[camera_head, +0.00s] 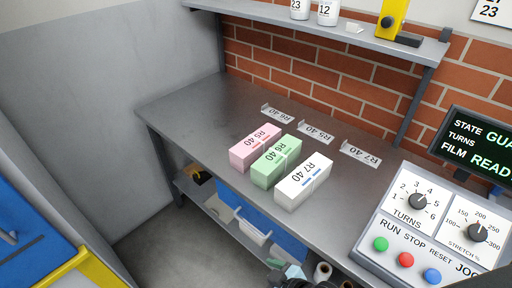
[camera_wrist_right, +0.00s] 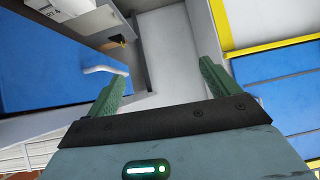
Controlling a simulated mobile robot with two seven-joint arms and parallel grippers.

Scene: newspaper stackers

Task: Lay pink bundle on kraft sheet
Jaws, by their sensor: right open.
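The pink bundle (camera_head: 255,148), marked R5 40, lies on the grey metal table (camera_head: 190,112), at the left end of a row of three. A green bundle (camera_head: 276,162), marked R6 40, is right beside it, and a white bundle (camera_head: 304,182), marked R7 40, is at the right end. No kraft sheet shows in either view. My right gripper (camera_wrist_right: 160,85) is open and empty in the right wrist view, its two green fingers wide apart, with no bundle near it. My left gripper is not in view.
Cards R6 40 (camera_head: 277,114), R5 40 (camera_head: 315,132) and R7 40 (camera_head: 360,153) lie behind the bundles. A control panel (camera_head: 408,232) stands at the right. A shelf (camera_head: 330,32) hangs on the brick wall. The table's left part is clear. Blue bins (camera_head: 290,246) sit below.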

